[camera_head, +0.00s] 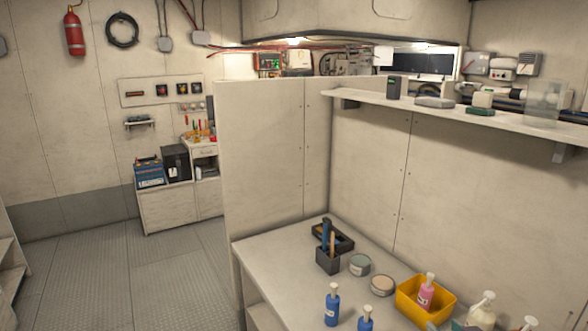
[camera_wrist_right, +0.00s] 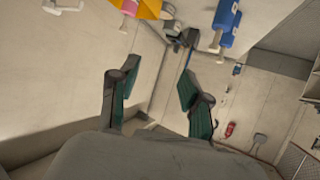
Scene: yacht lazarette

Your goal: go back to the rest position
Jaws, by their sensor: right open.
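My right gripper (camera_wrist_right: 157,72) shows large in the right wrist view, its two dark green fingers spread apart with nothing between them. In the head view only small dark green bits show at the bottom edge, by the yellow bin. The gripper is apart from the bench items in the wrist view. The bench (camera_head: 285,248) carries a yellow bin (camera_head: 408,309) with a pink pump bottle (camera_head: 426,293) in it. That bin also shows at the top of the wrist view (camera_wrist_right: 150,10). My left gripper is in neither view.
Blue bottles (camera_head: 332,306), two round tins (camera_head: 360,265), a dark tool holder (camera_head: 327,262) and white-topped bottles (camera_head: 482,308) stand on the bench. A shelf (camera_head: 450,113) with small items overhangs its back. A partition (camera_head: 262,150) rises at its left end. Floor (camera_head: 100,280) at left is clear.

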